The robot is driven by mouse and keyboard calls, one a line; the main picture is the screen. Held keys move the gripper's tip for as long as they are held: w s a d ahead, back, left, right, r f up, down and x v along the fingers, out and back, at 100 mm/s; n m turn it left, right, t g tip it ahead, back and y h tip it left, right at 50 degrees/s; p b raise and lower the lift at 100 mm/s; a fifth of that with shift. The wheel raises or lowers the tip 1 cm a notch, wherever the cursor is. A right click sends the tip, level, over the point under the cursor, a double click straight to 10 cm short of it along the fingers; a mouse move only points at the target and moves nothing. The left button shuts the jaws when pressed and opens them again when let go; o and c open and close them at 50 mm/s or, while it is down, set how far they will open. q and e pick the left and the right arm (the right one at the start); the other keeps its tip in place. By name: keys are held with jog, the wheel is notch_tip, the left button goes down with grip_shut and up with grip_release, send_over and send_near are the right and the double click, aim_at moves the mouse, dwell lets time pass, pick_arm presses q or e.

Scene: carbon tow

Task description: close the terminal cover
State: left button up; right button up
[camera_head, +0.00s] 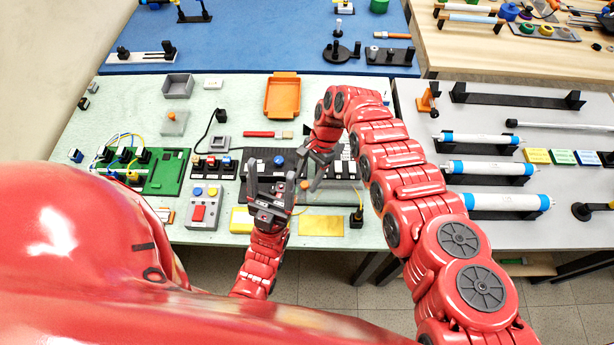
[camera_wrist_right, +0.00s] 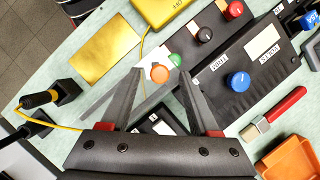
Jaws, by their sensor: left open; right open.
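I cannot make out the terminal cover for certain. A black control panel (camera_head: 262,158) lies mid-table; the right wrist view shows it (camera_wrist_right: 228,55) with a blue knob (camera_wrist_right: 238,82), a red knob and white labels. A dark block with white parts (camera_head: 342,170) is at its right end. My right gripper (camera_head: 312,170) is open above the panel's right part; between its fingers (camera_wrist_right: 150,76) show an orange button (camera_wrist_right: 160,73) and a green one (camera_wrist_right: 175,60). My left gripper (camera_head: 270,182) is open over the panel's front left part. Both grippers look empty.
A green circuit board (camera_head: 172,172) with cables and a grey box with a red button (camera_head: 203,208) stand at left. An orange tray (camera_head: 282,95) and a red-handled brush (camera_head: 268,135) lie behind. A yellow plate (camera_head: 321,226) and a black plug (camera_head: 356,217) with yellow cable are in front.

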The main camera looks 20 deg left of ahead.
jog(key=shift+f, duration=0.25)
grip_shut()
dwell(1.4)
